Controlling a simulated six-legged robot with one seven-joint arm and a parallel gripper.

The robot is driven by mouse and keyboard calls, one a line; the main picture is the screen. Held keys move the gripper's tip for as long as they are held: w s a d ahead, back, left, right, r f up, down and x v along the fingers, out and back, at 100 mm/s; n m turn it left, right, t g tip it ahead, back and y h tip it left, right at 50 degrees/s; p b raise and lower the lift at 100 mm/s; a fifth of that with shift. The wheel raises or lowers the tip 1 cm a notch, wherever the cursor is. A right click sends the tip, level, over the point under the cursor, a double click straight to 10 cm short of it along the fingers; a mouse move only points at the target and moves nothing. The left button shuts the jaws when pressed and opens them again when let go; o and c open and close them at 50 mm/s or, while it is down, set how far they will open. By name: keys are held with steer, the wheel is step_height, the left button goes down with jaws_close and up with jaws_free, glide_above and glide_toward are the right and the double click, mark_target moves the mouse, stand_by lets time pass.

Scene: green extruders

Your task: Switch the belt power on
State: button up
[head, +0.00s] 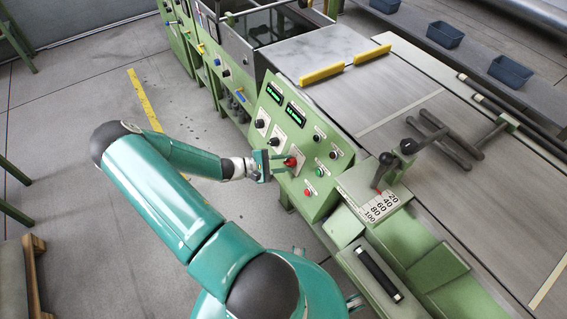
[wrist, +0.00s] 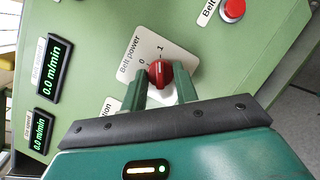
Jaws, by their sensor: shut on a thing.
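The belt power switch is a red rotary knob (wrist: 161,72) on a white plate (wrist: 180,52) marked "Belt power", 0 and 1, in the wrist view. My gripper (wrist: 161,86) reaches it from below in that view, with one finger on each side, shut on the knob. The knob's ridge runs roughly up and down in the picture; I cannot tell surely which mark it points to. In the head view my gripper (head: 278,166) is at the sloping green panel (head: 268,104), at the red knob (head: 291,161). Two displays (wrist: 52,68) show 0.0 m/min.
A red button (wrist: 232,9) is up and right of the knob in the wrist view. The panel also has black knobs (head: 260,123), a green button (head: 319,172) and a red button (head: 308,192). A lever (head: 384,168) with a number scale stands right.

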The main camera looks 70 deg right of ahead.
steer(key=o, duration=1)
steer(key=shift+c, duration=0.2)
steer(key=v, duration=1.4)
steer(key=shift+f, duration=0.1)
